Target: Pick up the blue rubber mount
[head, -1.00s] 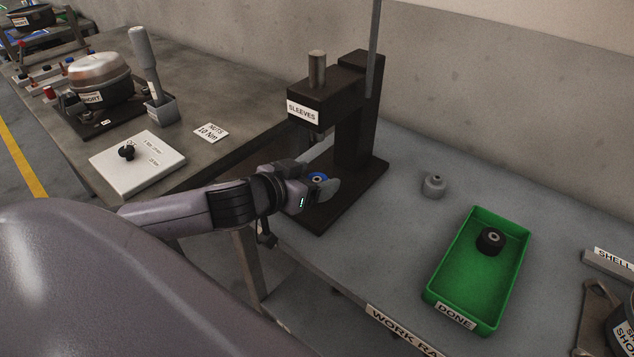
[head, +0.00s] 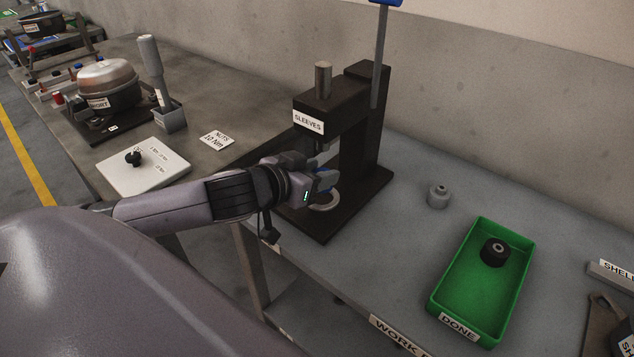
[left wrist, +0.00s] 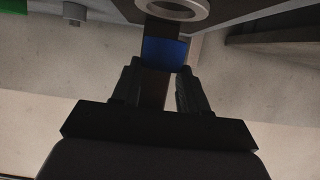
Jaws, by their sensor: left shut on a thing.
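The blue rubber mount (head: 323,180) is between the fingers of my left gripper (head: 322,180), in front of the press column. It also shows as a blue block between the fingertips in the left wrist view (left wrist: 163,54). My left gripper is shut on it and holds it above the pale ring (head: 324,201) on the press base. In the head view the fingers hide part of the mount. The dark press (head: 345,110) labelled SLEEVES stands over the ring. My right gripper does not show.
A green DONE tray (head: 437,296) with a black mount (head: 494,252) stands to the right. A small grey cylinder (head: 438,196) stands between press and tray. The press head is close above my left gripper. A white panel (head: 142,166) lies on the left table.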

